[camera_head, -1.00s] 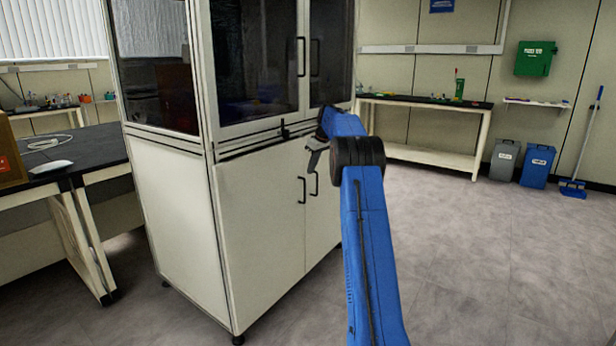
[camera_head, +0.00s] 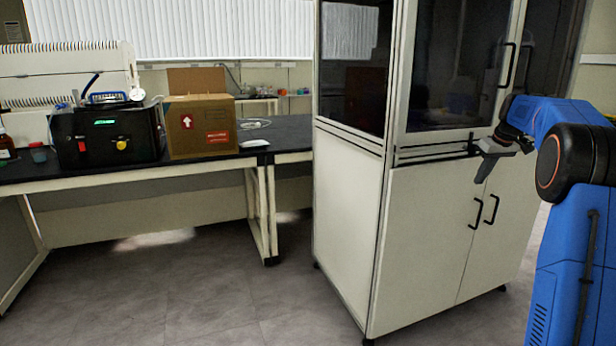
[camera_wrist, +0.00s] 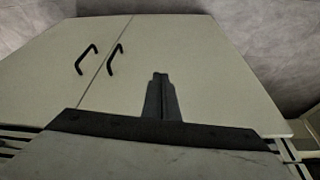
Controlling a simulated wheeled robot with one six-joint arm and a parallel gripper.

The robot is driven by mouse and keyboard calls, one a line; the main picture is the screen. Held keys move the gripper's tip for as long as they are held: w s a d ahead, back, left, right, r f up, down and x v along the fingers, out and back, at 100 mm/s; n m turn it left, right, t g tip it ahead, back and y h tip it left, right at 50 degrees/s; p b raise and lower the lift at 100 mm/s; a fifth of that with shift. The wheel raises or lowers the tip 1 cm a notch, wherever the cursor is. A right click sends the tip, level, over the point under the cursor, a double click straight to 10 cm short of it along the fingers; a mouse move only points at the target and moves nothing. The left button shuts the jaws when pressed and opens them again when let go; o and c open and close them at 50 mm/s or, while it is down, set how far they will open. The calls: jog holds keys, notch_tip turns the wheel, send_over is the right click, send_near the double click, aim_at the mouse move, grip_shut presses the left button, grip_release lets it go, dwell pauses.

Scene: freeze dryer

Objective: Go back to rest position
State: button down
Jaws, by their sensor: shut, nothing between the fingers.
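My gripper (camera_head: 482,172) hangs at the end of my blue arm at the right of the head view. It is in front of the white cabinet (camera_head: 345,215), near the edge between the glass upper doors and the lower doors. In the wrist view the fingers of my gripper (camera_wrist: 161,80) are together and empty. Behind them are the cabinet's lower doors (camera_wrist: 215,75) with two black handles (camera_wrist: 100,60). Whether the gripper touches the cabinet cannot be told.
A dark bench (camera_head: 180,172) on the left carries a black machine (camera_head: 105,135), a cardboard box (camera_head: 200,125) and a white mouse (camera_head: 254,143). The grey floor (camera_head: 200,290) in front of the bench is clear.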

jog(key=s+a+r+m, duration=0.1)
jog(key=s+a+r, duration=0.2)
jog(key=s+a, duration=2.1)
jog(key=s+a+f, duration=0.2)
jog(key=s+f, duration=0.3)
jog(key=s, duration=0.5)
jog(key=s+a+f, duration=0.2)
jog(key=s+f, duration=0.4)
jog(key=s, duration=0.4)
jog(key=s+a+f+m, duration=0.1)
jog(key=s+a+f, duration=0.2)
jog(key=s, duration=0.8)
notch_tip(320, 180, down, 2)
jog(key=shift+f+t+h, duration=0.15)
jog(key=shift+t+h, duration=0.25)
